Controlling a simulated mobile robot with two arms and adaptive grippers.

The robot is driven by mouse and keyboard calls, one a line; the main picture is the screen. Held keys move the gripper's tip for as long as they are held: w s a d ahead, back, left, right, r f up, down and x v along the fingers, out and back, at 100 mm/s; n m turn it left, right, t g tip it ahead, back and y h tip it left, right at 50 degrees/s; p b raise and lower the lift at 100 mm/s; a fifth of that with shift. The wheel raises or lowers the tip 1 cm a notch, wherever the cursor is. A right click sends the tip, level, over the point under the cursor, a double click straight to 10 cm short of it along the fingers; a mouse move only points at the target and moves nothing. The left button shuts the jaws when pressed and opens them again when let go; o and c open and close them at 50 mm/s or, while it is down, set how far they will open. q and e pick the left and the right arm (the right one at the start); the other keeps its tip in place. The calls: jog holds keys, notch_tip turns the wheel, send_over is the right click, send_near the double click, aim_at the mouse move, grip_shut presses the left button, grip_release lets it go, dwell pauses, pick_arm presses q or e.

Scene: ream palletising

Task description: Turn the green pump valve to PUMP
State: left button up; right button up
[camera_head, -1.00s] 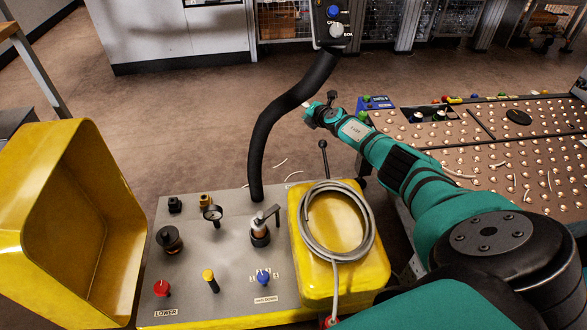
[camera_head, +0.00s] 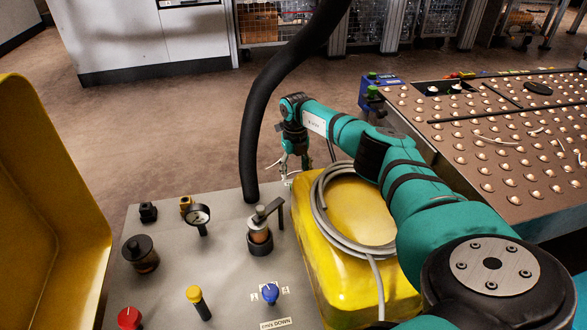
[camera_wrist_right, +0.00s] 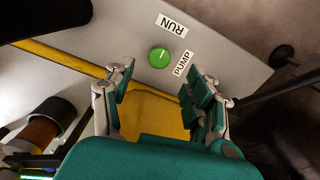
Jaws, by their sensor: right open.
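The green pump valve (camera_wrist_right: 159,56) shows in the right wrist view as a round knob on a grey panel, with a short pale pointer mark. The mark seems to lean toward the RUN label (camera_wrist_right: 172,24); its exact setting is hard to read. The PUMP label (camera_wrist_right: 183,63) sits beside the knob. My right gripper (camera_wrist_right: 157,78) is open and empty, its fingers on either side of the view below the knob, apart from it. In the head view my right gripper (camera_head: 287,172) hangs near the far edge of the yellow cover; the valve is not visible there. My left gripper is out of view.
A thick black hose (camera_head: 262,125) rises close to my right gripper. The yellow cover (camera_head: 350,205) carries a coiled grey cable (camera_head: 325,205). The grey console (camera_head: 185,250) holds a lever, gauge and several knobs. A ball-topped table (camera_head: 490,130) stands at the right.

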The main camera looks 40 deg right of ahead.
notch_tip(320, 180, down, 6)
jog(key=b, duration=0.4)
jog(key=shift+f, duration=0.15)
grip_shut()
